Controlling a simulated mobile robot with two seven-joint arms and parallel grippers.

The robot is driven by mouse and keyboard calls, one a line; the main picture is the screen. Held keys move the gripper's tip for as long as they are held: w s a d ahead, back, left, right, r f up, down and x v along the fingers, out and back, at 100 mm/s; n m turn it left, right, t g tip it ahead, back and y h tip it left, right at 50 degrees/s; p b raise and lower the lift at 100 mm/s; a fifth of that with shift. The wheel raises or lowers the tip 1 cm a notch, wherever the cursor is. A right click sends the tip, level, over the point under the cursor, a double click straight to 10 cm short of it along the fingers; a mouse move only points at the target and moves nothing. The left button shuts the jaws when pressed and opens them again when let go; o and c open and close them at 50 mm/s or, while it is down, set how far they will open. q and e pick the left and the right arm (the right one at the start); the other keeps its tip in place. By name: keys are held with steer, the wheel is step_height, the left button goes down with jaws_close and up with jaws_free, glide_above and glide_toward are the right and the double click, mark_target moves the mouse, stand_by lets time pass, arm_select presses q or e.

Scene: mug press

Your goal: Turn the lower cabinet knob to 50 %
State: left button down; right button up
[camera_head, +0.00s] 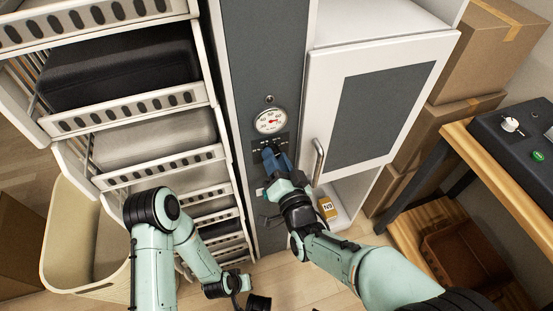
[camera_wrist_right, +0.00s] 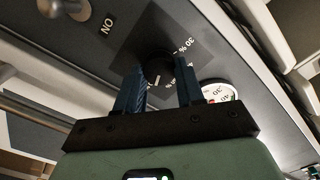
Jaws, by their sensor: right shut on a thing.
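The cabinet knob (camera_wrist_right: 158,67) is small, round and black, on a dark dial plate with percent numbers. A pale mark on it points toward the lower edge of the right wrist view; I cannot read its exact setting. My right gripper (camera_wrist_right: 157,88) is shut on the knob, one blue finger on each side. In the head view my right gripper (camera_head: 271,157) is at the grey panel below the round gauge and hides the knob. My left gripper (camera_head: 258,303) is low in the head view, away from the panel; its jaws cannot be made out.
The white gauge (camera_head: 269,121) with a red needle is just above the dial plate. A metal handle (camera_head: 318,160) on the white cabinet door (camera_head: 375,100) stands close right of my right gripper. Racks with boxes (camera_head: 120,65) fill the left. A wooden table (camera_head: 500,180) stands right.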

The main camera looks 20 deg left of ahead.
arm_select(q)
steer(key=shift+s+d+r, duration=0.1)
steer(key=shift+s+r, duration=0.05)
steer(key=shift+s, duration=0.05)
arm_select(e)
steer(key=shift+n, duration=4.1)
steer(key=o, duration=1)
steer(key=shift+o, duration=0.2)
steer(key=shift+s, duration=0.1)
arm_select(q)
steer(key=s+a+f+g+b, duration=0.2)
steer(key=s+f+g+b, duration=0.2)
steer(key=s+f, duration=0.5)
steer(key=s+b, duration=0.1)
steer(key=b, duration=0.1)
steer(key=shift+s+a+f+n+b, duration=0.15)
steer(key=shift+s+f+n+b, duration=0.2)
steer(key=shift+s+f+n, duration=0.05)
arm_select(e)
steer(key=v, duration=1.3)
